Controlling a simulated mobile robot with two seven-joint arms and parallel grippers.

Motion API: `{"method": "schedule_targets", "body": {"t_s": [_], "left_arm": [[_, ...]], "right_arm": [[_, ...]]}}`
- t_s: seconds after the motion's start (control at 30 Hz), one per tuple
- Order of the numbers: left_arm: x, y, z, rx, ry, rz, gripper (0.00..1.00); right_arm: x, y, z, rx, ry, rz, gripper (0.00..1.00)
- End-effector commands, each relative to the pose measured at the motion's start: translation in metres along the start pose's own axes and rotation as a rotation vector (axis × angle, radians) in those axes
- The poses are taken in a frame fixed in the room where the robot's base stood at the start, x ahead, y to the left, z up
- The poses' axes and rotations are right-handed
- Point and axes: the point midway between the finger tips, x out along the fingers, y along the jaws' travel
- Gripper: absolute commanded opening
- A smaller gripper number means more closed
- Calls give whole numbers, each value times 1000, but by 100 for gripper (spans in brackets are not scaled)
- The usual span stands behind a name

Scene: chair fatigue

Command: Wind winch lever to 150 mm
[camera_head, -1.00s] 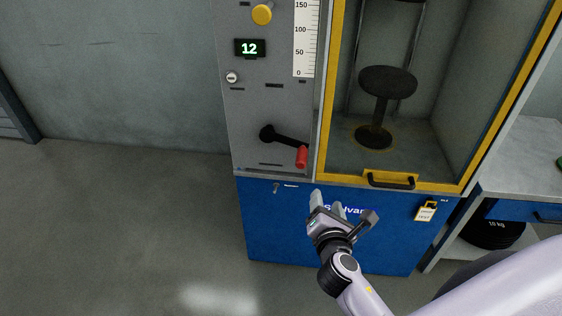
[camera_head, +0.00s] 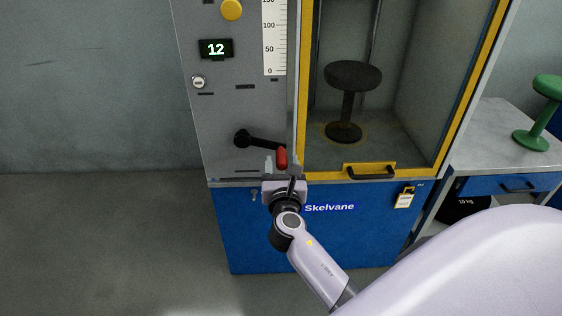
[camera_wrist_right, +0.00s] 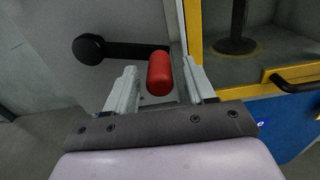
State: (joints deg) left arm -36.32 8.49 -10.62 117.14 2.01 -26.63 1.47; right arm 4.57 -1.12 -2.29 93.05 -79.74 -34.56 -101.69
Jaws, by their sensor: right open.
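The winch lever (camera_head: 258,141) is a black crank arm on the grey panel, pointing right and slightly down from its hub. Its red handle (camera_head: 281,158) sits at the right end. My right gripper (camera_head: 282,168) is open just below the red handle. In the right wrist view, the red handle (camera_wrist_right: 160,74) appears between the two open fingers (camera_wrist_right: 162,88), with gaps on both sides. The left gripper is not in view.
A yellow-framed cabinet window with a black handle (camera_head: 370,172) stands right of the lever, with a dark stool (camera_head: 345,105) inside. A padlock with a tag (camera_head: 404,197) hangs on the blue base. A side bench (camera_head: 495,150) holds a green stool (camera_head: 540,118).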

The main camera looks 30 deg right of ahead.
Motion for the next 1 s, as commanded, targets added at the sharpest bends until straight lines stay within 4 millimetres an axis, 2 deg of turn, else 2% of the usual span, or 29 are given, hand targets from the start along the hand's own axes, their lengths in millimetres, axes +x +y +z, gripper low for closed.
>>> {"method": "schedule_targets", "body": {"t_s": [0.2,0.47,0.53,0.63,0.67,1.0], "left_arm": [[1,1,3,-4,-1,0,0],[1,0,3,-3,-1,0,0],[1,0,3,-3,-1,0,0],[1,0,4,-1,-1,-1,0],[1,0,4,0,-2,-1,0],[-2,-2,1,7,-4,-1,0]], "right_arm": [[17,0,0,0,0,1,54],[18,0,0,1,0,1,54],[18,0,0,1,0,1,38],[18,0,0,1,0,1,5],[18,0,0,1,1,1,0],[20,-4,2,-11,0,1,0]]}}
